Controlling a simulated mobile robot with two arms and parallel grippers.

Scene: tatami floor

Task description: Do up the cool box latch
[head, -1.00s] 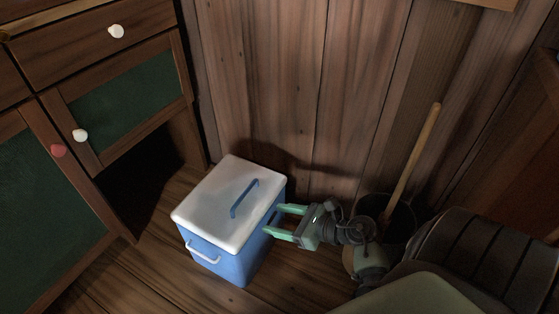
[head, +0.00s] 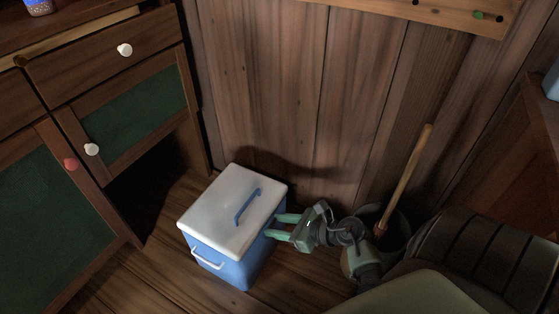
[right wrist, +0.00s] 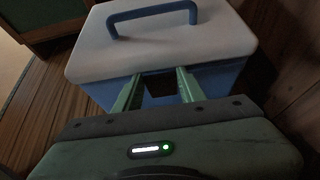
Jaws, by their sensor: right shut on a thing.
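The cool box (head: 232,269) stands on the floor, blue with a white lid (head: 222,207) that lies closed on top. A blue handle (head: 247,207) stands on the lid, and a pale handle (head: 207,262) is on the box's front left side. My right gripper (head: 272,228) is at the box's right side, just under the lid's edge. In the right wrist view its green fingers (right wrist: 157,88) reach the box's side under the lid rim, around a dark part, likely the latch (right wrist: 159,86). The latch is mostly hidden. My left gripper is not in view.
A wooden cabinet (head: 122,105) with green panels stands at the left. A dark bucket (head: 398,222) with a wooden-handled tool (head: 407,175) stands right of my gripper by the plank wall (head: 270,90). Floor is clear in front of the box.

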